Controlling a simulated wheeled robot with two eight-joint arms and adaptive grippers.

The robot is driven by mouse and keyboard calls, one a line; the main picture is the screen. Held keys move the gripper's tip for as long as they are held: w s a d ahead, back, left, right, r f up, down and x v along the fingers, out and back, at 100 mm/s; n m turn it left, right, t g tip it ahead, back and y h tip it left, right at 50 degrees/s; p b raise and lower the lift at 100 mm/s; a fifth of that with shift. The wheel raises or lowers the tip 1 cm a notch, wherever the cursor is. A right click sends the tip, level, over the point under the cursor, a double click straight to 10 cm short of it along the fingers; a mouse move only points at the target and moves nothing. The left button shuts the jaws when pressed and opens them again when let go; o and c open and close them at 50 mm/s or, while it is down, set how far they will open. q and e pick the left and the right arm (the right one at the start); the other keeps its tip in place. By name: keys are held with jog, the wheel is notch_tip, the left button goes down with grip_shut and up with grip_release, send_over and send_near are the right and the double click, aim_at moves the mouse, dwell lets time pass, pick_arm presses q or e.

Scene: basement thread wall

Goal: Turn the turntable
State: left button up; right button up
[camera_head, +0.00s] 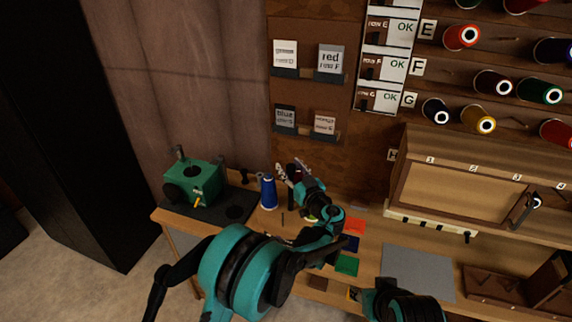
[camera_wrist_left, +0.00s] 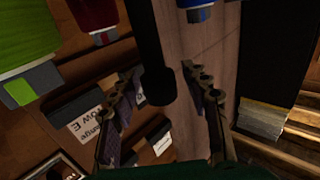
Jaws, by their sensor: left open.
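My left gripper (camera_head: 290,175) is open above the back of the bench, just right of a blue spool (camera_head: 268,191). In the left wrist view its two fingers (camera_wrist_left: 162,76) stand apart on either side of a dark post (camera_wrist_left: 152,45) with a rounded end; I cannot tell whether they touch it. A green spool (camera_wrist_left: 25,45), a dark red spool (camera_wrist_left: 97,16) and a blue spool (camera_wrist_left: 200,13) show around the post. The turntable itself is not clearly visible; my gripper and arm cover much of that area.
A green machine (camera_head: 194,180) stands on a dark mat at the left. Coloured cards (camera_head: 347,264) and a grey mat (camera_head: 418,272) lie on the bench to the right. A wooden cabinet (camera_head: 455,187) and spool pegs line the wall. Label cards (camera_head: 331,58) hang behind.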

pick_arm(q)
jog(key=x, duration=0.3)
jog(key=shift+w, duration=0.1)
grip_shut()
